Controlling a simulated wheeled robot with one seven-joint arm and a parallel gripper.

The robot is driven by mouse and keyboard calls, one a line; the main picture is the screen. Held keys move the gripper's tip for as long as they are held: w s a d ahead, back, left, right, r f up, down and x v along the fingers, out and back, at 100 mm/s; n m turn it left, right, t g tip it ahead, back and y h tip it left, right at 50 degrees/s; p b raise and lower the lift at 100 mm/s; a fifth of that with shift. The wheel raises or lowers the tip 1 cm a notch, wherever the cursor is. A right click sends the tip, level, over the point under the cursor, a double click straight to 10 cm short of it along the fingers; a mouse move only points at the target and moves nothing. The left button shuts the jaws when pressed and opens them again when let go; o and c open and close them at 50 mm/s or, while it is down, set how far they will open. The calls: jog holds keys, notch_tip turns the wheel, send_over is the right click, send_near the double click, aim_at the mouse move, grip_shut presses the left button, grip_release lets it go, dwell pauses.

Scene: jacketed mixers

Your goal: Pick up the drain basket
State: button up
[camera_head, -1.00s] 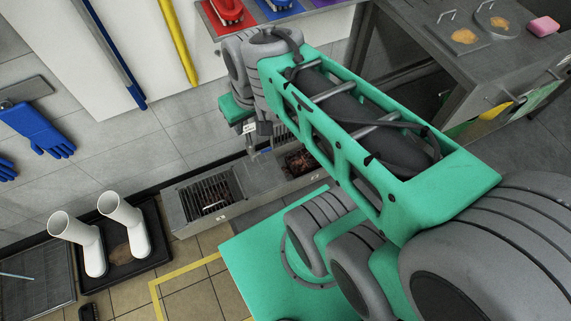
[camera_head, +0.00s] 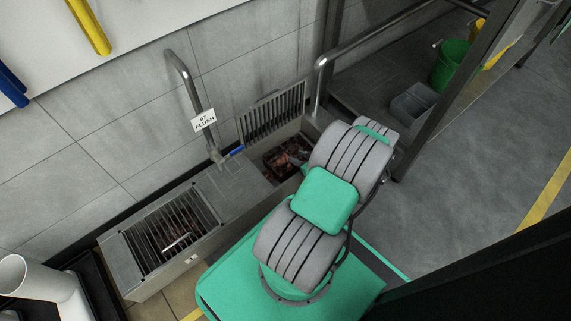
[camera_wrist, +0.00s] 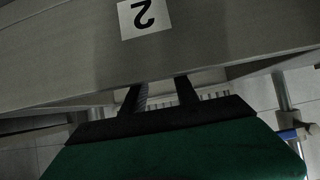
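The drain basket (camera_head: 283,158) appears to be the dark container with reddish-brown debris in the open right-hand drain pit; my arm hides part of that pit's right side. Its grate (camera_head: 272,116) stands upright against the wall behind the pit. My gripper (camera_wrist: 160,90) shows in the wrist view, with two dark fingers apart and nothing between them. It points towards a grey metal surface (camera_wrist: 70,60) with an upside-down label "2" (camera_wrist: 144,16).
A second drain pit on the left is covered by a grate (camera_head: 170,228) with a handle. A pipe with a "FLUSH" sign (camera_head: 204,120) and blue lever rises between the pits. A white boot (camera_head: 38,279) stands at left. A grey bin (camera_head: 412,103) and green bucket (camera_head: 450,65) stand back right.

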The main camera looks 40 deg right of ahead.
aim_at(290, 154)
jog(key=b+x, duration=0.3)
jog(key=x, duration=0.2)
jog(key=shift+w+a+f, duration=0.15)
jog(key=shift+w+f, duration=0.05)
jog(key=shift+f, duration=0.15)
jog(key=shift+w+f, duration=0.1)
jog(key=shift+w, duration=0.35)
jog(key=shift+c, duration=0.2)
grip_shut()
dwell(0.4)
